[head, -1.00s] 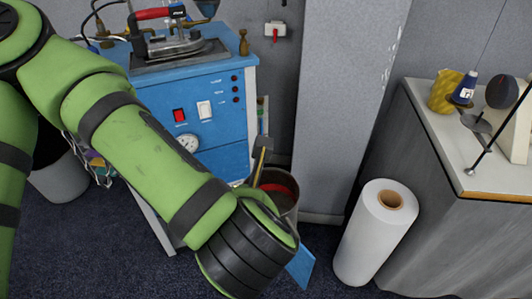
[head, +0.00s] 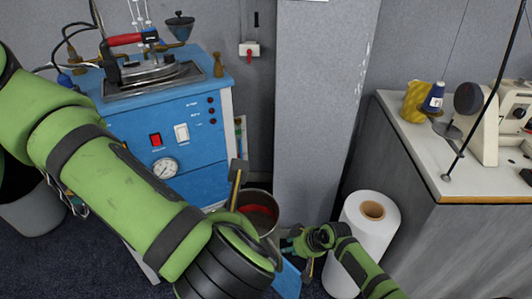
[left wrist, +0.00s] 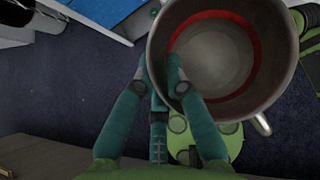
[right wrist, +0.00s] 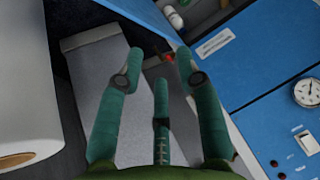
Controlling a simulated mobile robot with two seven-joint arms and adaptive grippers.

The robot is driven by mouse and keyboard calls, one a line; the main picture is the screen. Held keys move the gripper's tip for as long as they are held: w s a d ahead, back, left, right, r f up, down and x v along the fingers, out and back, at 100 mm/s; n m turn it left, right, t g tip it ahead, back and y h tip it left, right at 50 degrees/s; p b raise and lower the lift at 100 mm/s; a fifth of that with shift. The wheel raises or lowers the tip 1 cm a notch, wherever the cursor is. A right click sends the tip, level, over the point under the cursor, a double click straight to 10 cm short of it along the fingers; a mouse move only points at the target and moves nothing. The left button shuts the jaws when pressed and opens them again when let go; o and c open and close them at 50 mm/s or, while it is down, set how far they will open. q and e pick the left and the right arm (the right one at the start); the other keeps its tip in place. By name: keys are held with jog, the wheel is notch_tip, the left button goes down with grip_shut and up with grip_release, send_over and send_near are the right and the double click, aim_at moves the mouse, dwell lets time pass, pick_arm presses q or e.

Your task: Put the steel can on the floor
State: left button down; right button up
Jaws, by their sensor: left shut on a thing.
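The steel can (head: 262,226) is an open grey metal can with a red band inside, seen behind my left wrist in the head view. In the left wrist view the can (left wrist: 278,85) fills the upper right, with a handle at its lower right. My left gripper (left wrist: 159,70) is shut on its rim; carpet shows below. The gap between can and floor cannot be judged. My right gripper (right wrist: 160,54) is open and empty; in the head view it is to the right of the can, in front of the white roll.
A blue machine (head: 190,150) with an iron (head: 150,68) stands behind on the left. A grey pillar (head: 322,110) rises behind the can. A white roll (head: 352,215) stands on the right, beside a table (head: 430,165) with a sewing machine (head: 495,125). Dark carpet (head: 80,255) is free at lower left.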

jog(key=w+a+r+n+y, duration=0.1)
jog(key=w+a+r+n, duration=0.15)
jog(key=r, duration=0.55)
jog(key=w+a+r+n+y, duration=0.1)
jog(key=w+a+r, duration=0.15)
jog(key=r, duration=0.45)
notch_tip(320, 180, up, 31)
jog(key=n+g+h, duration=0.2)
jog(key=n+g, duration=0.3)
jog(key=n, duration=0.8)
send_over(242, 205)
jog(key=w+d, duration=0.3)
jog(key=d, duration=0.1)
jog(key=s, duration=0.1)
jog(key=x, duration=1.1)
jog(key=shift+s+d+f, duration=0.15)
jog(key=shift+d+f, duration=0.05)
jog(key=shift+f, duration=0.25)
